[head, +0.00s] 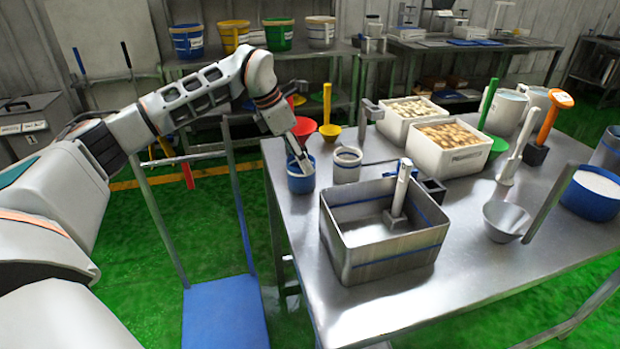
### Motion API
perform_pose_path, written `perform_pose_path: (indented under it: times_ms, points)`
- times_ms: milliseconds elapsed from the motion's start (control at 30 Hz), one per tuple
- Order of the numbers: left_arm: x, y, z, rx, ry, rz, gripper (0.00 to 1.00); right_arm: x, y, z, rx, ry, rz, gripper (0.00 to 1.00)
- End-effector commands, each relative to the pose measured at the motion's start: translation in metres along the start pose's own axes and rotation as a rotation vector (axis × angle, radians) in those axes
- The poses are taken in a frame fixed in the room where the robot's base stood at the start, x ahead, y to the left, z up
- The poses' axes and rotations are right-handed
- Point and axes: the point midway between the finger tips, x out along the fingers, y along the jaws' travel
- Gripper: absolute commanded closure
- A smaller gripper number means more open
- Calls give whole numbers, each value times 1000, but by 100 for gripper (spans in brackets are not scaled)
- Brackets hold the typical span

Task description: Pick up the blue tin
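A small blue tin (301,183) stands upright on the steel table, near its left edge. My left gripper (304,163) reaches down from the upper left, with its fingertips at the tin's rim. The fingers partly cover the tin's opening. I cannot tell whether they are around the wall, inside it or just above it, nor how far apart they are. My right gripper is not in view.
A grey metal cup (347,164) stands close beside the tin on its right. A deep steel bin (385,262) is in front. White crates (447,168) stand behind. A larger blue container (590,205) with white contents is at the far right. The near right tabletop is clear.

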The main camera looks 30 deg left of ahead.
Motion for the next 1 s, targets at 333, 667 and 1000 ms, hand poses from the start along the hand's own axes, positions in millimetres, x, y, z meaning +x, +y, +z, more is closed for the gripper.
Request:
perform_pose_path:
  times_ms: [333,667,1000]
  points:
    - [32,0,-1,0,2,-2,34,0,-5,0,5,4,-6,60]
    - [76,2,-4,-1,5,-4,34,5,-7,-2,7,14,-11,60]
    - [76,2,-1,0,0,0,54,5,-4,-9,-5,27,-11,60]
